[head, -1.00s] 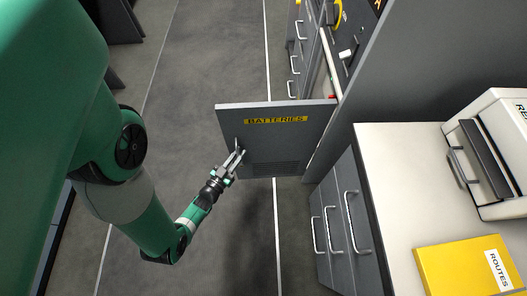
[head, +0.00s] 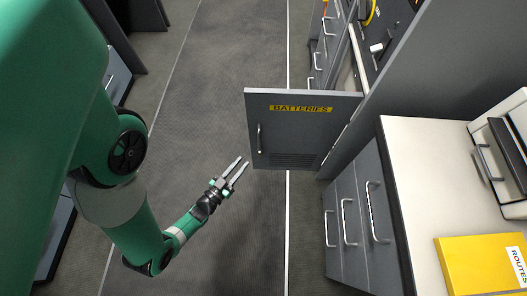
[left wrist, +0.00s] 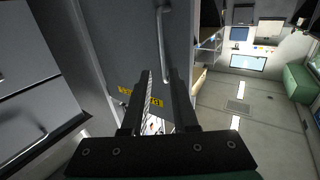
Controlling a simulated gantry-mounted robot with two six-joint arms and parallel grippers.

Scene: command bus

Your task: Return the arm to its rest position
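My left gripper (head: 237,171) is in the middle of the head view, over the grey floor. Its two fingers are apart with nothing between them. It is left of and a little below the handle (head: 259,139) of the grey door labelled BATTERIES (head: 304,127), clear of it. The door stands open, swung out into the aisle. In the left wrist view the fingers (left wrist: 160,80) are spread, with the door panel (left wrist: 120,40) and its long handle (left wrist: 163,42) beyond them. My right gripper is in neither view.
A grey drawer cabinet with a pale top (head: 440,170) stands at the right. It holds a yellow ROUTES binder (head: 478,262) and a white box (head: 516,125). Dark cabinets (head: 118,75) line the left. The floor (head: 210,100) between is clear.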

